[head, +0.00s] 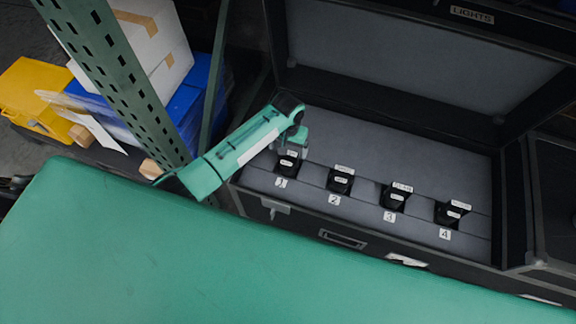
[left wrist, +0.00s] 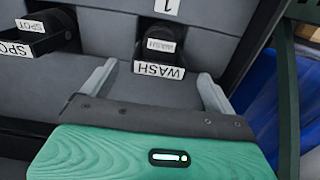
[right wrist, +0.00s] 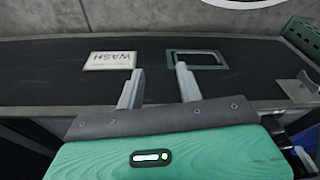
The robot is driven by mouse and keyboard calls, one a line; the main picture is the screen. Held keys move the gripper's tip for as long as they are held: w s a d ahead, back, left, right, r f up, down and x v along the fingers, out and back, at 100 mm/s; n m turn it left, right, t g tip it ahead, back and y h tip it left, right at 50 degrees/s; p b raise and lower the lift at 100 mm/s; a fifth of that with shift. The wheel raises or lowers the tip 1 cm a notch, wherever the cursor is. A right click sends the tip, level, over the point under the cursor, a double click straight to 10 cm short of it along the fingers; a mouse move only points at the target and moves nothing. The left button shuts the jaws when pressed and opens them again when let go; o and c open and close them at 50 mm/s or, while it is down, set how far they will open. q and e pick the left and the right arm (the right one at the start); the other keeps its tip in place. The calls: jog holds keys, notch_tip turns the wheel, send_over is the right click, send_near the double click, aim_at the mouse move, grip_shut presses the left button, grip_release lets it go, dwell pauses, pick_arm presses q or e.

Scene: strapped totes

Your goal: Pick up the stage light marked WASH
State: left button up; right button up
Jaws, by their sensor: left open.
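The stage light marked WASH (left wrist: 158,52) is a small black block with white labels, upright in the grey foam of an open black case. In the head view it is the light at number 1 (head: 287,164), the leftmost in the row. My left gripper (left wrist: 157,74) is open and empty, with its fingers pointing toward the WASH light, one to each side in the picture; contact is not visible. In the head view the left gripper (head: 291,148) partly covers that light. My right gripper (right wrist: 159,68) is open and empty above a dark surface; it is outside the head view.
Black lights at number 2 (head: 340,180), number 3 (head: 393,197) and number 4 (head: 450,212) stand in the same row. A light marked SPOT (left wrist: 45,32) is beside WASH. A green perforated post (head: 115,75) rises left of the case.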

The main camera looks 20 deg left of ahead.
aim_at(288, 159)
pick_arm(q)
notch_tip(288, 159, down, 8)
jog(key=shift+f+b, duration=0.15)
jog(key=shift+b, duration=0.65)
pick_arm(e)
jog(key=shift+t, duration=0.3)
jog(key=r, duration=0.4)
jog(key=shift+w, duration=0.2)
pick_arm(q)
jog(key=c, duration=1.4)
jog(key=shift+c, duration=0.6)
jog(key=shift+r, duration=0.2)
